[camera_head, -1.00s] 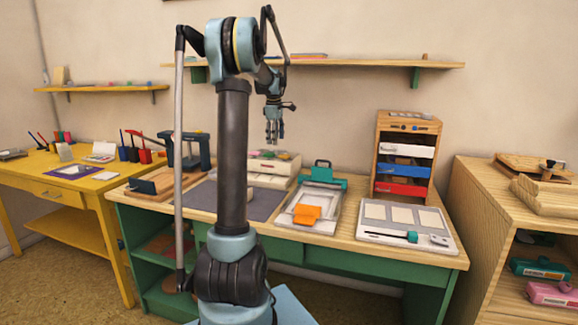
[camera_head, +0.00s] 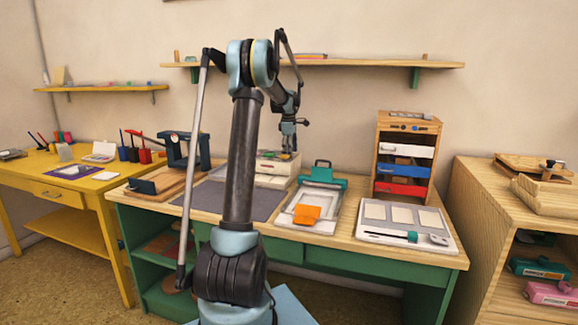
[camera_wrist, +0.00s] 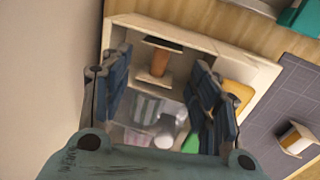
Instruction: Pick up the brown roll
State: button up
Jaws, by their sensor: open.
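In the head view my gripper (camera_head: 289,148) hangs over the cream box (camera_head: 270,181) at the back of the table, and I cannot make out the brown cylinder there.
Blurred grey and white pieces and a green one are also in the box. A teal-topped press (camera_head: 318,190) stands right of the box. A wall shelf (camera_head: 350,63) is above.

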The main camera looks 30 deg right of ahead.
jog(key=f, duration=0.5)
jog(key=shift+w+d+f, duration=0.3)
jog(key=c, duration=0.8)
